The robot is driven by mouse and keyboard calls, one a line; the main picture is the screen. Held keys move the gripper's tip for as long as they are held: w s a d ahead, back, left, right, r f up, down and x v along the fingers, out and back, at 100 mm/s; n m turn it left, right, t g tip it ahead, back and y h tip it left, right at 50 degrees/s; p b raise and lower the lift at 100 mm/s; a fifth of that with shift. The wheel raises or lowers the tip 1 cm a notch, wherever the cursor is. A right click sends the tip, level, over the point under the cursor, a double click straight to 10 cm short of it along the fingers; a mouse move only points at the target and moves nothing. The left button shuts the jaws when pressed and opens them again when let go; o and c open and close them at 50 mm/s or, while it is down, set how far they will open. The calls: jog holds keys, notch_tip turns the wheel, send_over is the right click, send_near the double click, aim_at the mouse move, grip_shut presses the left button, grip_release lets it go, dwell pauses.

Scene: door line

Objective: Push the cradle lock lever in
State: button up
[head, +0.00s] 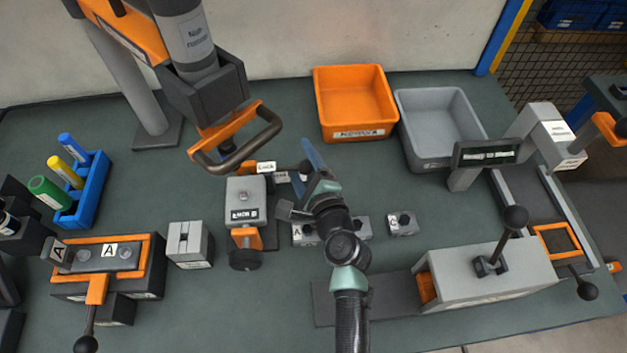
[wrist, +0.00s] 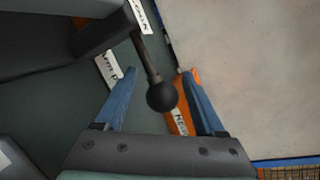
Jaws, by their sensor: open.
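The cradle lock lever is a thin dark rod with a black ball knob (wrist: 162,95). In the wrist view it reaches down from the top, and the knob shows between my two blue fingers with gaps on both sides. In the head view the knob (head: 306,166) is right of a small white label, behind the grey cradle block (head: 245,192), and is partly covered by my gripper. My gripper (head: 304,170) is open around the knob's place. It also shows in the wrist view (wrist: 158,73). Whether a finger touches the lever I cannot tell.
A press with a dark looped handle (head: 240,145) stands close on the left. An orange bin (head: 355,100) and a grey bin (head: 440,125) lie behind to the right. Small grey blocks (head: 402,222) sit near my arm. A grey box with a ball lever (head: 490,275) is at right.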

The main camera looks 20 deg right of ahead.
jog(key=v, duration=1.1)
jog(key=shift+s+a, duration=0.1)
jog(key=shift+s, duration=0.05)
